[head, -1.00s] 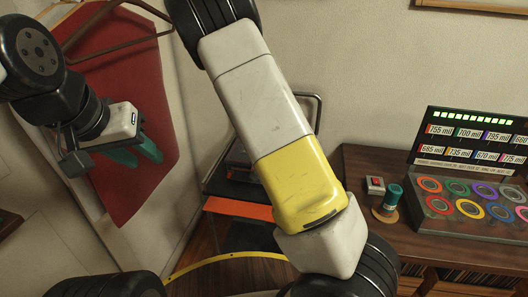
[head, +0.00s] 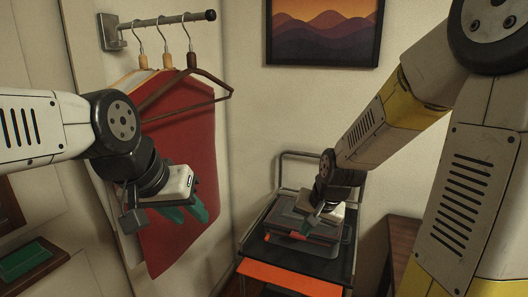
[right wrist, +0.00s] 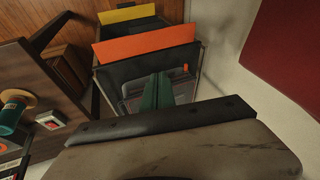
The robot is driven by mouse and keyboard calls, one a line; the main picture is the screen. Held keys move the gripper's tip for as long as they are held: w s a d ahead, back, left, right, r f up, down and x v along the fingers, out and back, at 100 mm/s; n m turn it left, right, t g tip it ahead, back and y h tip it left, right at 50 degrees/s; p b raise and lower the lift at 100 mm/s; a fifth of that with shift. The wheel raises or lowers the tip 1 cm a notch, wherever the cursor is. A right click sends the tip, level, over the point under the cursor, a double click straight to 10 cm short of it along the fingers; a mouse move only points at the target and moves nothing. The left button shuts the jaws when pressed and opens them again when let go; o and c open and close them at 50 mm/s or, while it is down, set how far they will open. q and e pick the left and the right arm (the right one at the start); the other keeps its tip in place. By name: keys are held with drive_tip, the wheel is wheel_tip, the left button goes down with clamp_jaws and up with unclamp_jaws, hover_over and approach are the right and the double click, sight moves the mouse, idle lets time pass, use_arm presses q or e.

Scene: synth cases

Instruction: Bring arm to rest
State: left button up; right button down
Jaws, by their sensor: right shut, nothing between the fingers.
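My right arm (head: 385,125) comes down from the upper right in the head view. Its gripper (head: 312,226) hangs in front of or over the grey case on the cart; contact cannot be told. In the right wrist view the green fingers of my right gripper (right wrist: 158,92) lie together, shut and empty. My left gripper (head: 190,215) hangs at the left in front of the red cloth. Its two green fingers look apart, with nothing seen between them.
A grey case (head: 292,240) lies on the black cart (head: 258,240) with an orange front panel (head: 290,277). A red cloth (head: 190,150) hangs by the left wall on a rail (head: 165,22). A red-button box (right wrist: 48,120) sits on the wooden desk (right wrist: 75,75).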

drive_tip(key=s+d+r+n+t, duration=0.1)
drive_tip(key=s+r+n, duration=0.3)
drive_tip(key=s+r, duration=1)
drive_tip(key=shift+s+d+r+t, duration=0.3)
drive_tip(key=shift+d+r, duration=0.1)
drive_tip(key=shift+d, duration=0.45)
